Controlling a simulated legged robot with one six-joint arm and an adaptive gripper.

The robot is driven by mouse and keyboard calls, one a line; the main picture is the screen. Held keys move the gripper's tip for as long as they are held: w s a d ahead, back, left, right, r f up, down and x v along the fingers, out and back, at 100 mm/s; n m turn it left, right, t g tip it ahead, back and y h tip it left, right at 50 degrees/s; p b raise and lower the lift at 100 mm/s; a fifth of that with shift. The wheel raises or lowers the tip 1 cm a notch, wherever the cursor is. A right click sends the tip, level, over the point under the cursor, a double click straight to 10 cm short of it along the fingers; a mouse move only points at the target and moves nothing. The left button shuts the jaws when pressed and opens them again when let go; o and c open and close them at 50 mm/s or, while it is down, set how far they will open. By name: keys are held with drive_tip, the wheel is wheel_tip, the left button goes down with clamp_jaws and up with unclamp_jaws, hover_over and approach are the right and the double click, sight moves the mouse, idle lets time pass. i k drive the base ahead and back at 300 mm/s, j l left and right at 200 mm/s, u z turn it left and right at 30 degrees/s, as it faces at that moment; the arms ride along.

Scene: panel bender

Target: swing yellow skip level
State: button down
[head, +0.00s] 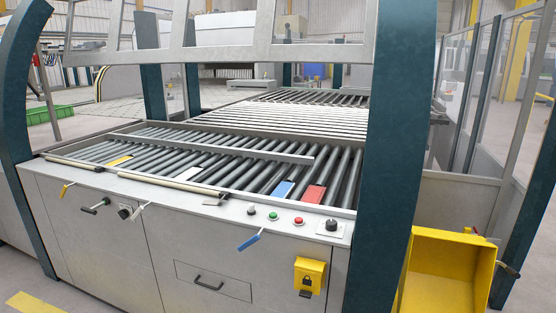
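The yellow skip (452,252) stands at the lower right, beside the dark teal post of the machine. Its open side faces me and I see its yellow inner wall and a paler inside surface lower down. It appears tipped towards me, but its lower part is cut off by the frame edge, so I cannot tell how far. My gripper is not in view.
The panel bender's roller table (220,150) fills the middle. Its grey front has coloured levers, buttons and a yellow lock box (309,277). The teal post (392,160) stands just left of the skip. Clear-panelled fencing (470,110) stands behind the skip.

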sight(442, 271)
drive_tip(key=i+l+u, duration=0.15)
drive_tip(key=l, duration=2.4)
drive_tip(key=i+l+u, duration=0.2)
drive_tip(key=l, duration=2.35)
drive_tip(key=i+l+u, duration=0.1)
drive_tip(key=l+u, duration=0.25)
drive_tip(key=i+l+u, duration=0.1)
drive_tip(key=l+u, duration=0.3)
drive_tip(key=i+l+z, duration=0.1)
drive_tip(key=l+z, duration=0.15)
drive_tip(key=i+l+z, duration=0.1)
drive_tip(key=l+z, duration=0.15)
